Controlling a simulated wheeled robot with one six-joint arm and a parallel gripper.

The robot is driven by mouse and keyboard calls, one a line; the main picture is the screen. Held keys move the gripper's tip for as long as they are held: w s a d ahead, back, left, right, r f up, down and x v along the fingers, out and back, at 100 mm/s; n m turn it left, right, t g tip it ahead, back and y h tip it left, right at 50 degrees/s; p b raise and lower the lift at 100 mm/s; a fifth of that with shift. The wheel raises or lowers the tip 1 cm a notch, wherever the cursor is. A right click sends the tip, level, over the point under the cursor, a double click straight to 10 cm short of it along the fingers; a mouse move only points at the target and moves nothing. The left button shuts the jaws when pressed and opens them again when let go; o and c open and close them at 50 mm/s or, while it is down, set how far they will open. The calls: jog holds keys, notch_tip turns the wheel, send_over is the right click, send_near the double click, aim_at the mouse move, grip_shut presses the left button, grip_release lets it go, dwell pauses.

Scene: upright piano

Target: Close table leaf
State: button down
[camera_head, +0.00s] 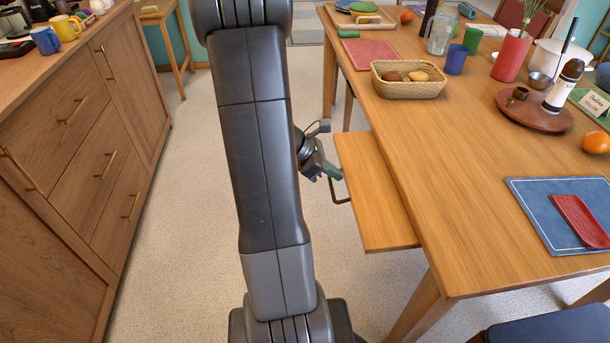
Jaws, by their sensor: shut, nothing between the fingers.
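The table leaf (375,192) is a light wooden board that sticks out from the left long side of the wooden dining table (450,135), just below the level of its top. A dark metal handle (340,190) shows at the leaf's outer left edge. My gripper (337,173) is at that edge, close to the handle, with its fingers shut and nothing held. I cannot tell whether the fingertips touch the leaf or the handle. My arm hides part of the floor and the gripper's rear.
A wooden cabinet (75,130) with drawers stands on the left. Clear carpet (180,170) lies between it and the table. On the table are a bread basket (409,79), a red vase (511,56), a round wooden tray (535,112) and a blue mat (545,215). A dark seat (550,328) is at lower right.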

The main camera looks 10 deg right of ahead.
aim_at(367, 170)
jog(key=d, duration=0.7)
jog(key=shift+d+b, duration=0.1)
jog(key=shift+b, duration=0.3)
jog(key=shift+d, duration=0.45)
